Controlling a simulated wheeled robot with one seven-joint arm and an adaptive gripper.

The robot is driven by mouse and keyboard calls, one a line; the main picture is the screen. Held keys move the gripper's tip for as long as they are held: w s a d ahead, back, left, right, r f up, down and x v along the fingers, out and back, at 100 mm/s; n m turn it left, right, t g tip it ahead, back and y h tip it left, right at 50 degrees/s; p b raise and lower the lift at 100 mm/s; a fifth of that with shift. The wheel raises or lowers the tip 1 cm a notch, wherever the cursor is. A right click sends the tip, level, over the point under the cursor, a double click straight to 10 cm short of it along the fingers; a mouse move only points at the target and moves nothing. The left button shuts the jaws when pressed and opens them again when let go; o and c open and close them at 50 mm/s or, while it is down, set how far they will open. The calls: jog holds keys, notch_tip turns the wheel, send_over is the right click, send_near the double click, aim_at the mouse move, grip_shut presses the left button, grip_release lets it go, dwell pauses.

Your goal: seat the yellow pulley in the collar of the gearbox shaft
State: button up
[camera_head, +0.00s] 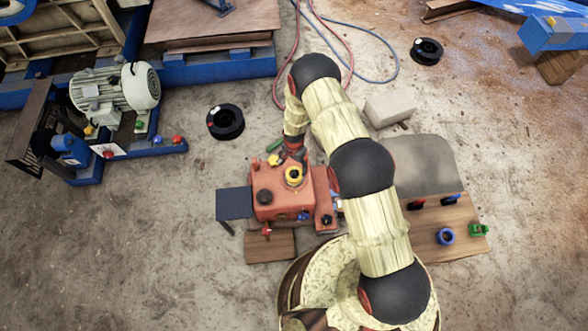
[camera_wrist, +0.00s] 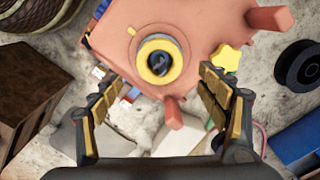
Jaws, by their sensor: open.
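The orange-red gearbox (camera_head: 268,200) stands on the ground in front of my base, and its top fills the upper middle of the wrist view (camera_wrist: 200,22). The yellow pulley (camera_wrist: 148,75) is a round ring with a dark centre. It sits on the gearbox top, with a grey ring, seemingly the collar (camera_wrist: 182,50), around it. The pulley also shows in the head view (camera_head: 293,175). My gripper (camera_wrist: 160,82) is open and empty above the gearbox, its fingers apart on either side below the pulley in the picture. How deep the pulley sits cannot be told.
A yellow star-shaped knob (camera_wrist: 228,58) is close to my right finger, and an orange post (camera_wrist: 173,113) stands between the fingers. A wooden board (camera_head: 440,218) with blue and green parts lies right. A black spool (camera_head: 225,122) and motor (camera_head: 115,88) are left.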

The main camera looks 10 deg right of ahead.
jog(key=d+r+n+t, duration=0.1)
jog(key=d+r+n, duration=0.15)
jog(key=r, duration=1.95)
jog(key=d+r+n+t, duration=0.1)
jog(key=d+r, duration=0.2)
jog(key=r, duration=1.9)
jog(key=s+d+r+n+t, duration=0.25)
jog(key=s+r, duration=0.75)
jog(key=r, duration=0.5)
jog(key=s+d+r+n, duration=0.1)
jog(key=s+d+r, duration=0.1)
jog(key=s, duration=0.7)
jog(key=s+d+r+n+t, duration=0.1)
jog(key=s+d+r+n, duration=0.1)
jog(key=s+r, duration=0.3)
jog(key=s, duration=0.4)
jog(key=shift+s+p, duration=0.15)
jog(key=shift+p, duration=0.15)
